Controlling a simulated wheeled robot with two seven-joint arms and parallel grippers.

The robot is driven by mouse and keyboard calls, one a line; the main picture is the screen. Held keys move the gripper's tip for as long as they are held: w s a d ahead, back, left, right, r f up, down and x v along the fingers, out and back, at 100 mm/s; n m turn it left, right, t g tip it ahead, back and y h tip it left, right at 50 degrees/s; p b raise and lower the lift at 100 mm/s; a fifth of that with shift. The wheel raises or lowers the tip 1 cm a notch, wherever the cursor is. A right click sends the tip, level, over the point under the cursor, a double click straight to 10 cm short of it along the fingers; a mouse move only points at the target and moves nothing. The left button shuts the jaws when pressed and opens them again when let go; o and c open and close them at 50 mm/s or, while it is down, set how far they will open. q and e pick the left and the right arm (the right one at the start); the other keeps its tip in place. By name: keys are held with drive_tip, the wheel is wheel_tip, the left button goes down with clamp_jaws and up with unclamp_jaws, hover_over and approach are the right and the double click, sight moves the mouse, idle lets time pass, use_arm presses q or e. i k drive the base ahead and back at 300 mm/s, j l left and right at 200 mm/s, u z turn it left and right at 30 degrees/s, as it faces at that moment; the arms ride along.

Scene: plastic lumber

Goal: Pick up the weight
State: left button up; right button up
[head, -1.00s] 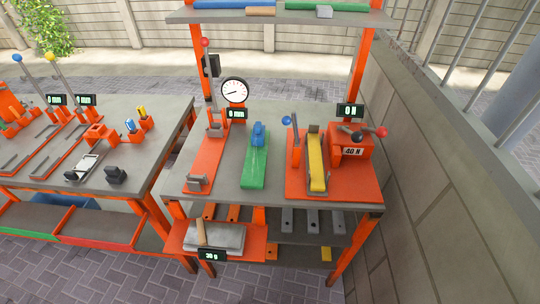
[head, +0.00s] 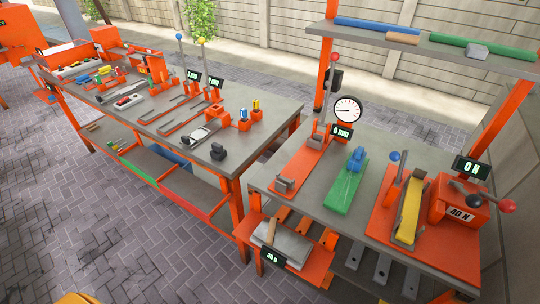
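Neither of my grippers is in the head view. I cannot tell for sure which object is the weight. A small dark block with a knob-like top (head: 218,152) stands near the front right corner of the left table. A grey block (head: 477,50) lies on the upper shelf at the right. An orange box (head: 463,205) marked 40 N sits at the right end of the right table, beside a display reading 0 N (head: 472,169).
The right table (head: 307,200) bears a round dial gauge (head: 347,109), a green piece (head: 345,190) and a yellow piece (head: 411,210). A scale with a grey plate (head: 285,240) stands below its front left. The left table (head: 265,111) holds several tools. Paved floor at the left front (head: 90,220) is clear.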

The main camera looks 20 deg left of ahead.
sight(217, 153)
drive_tip(key=i+j+u, duration=0.15)
drive_tip(key=j, duration=0.25)
drive_tip(key=i+j+u, duration=0.1)
drive_tip(key=j, duration=0.25)
drive_tip(key=i+j+u, duration=0.15)
drive_tip(key=j, duration=0.2)
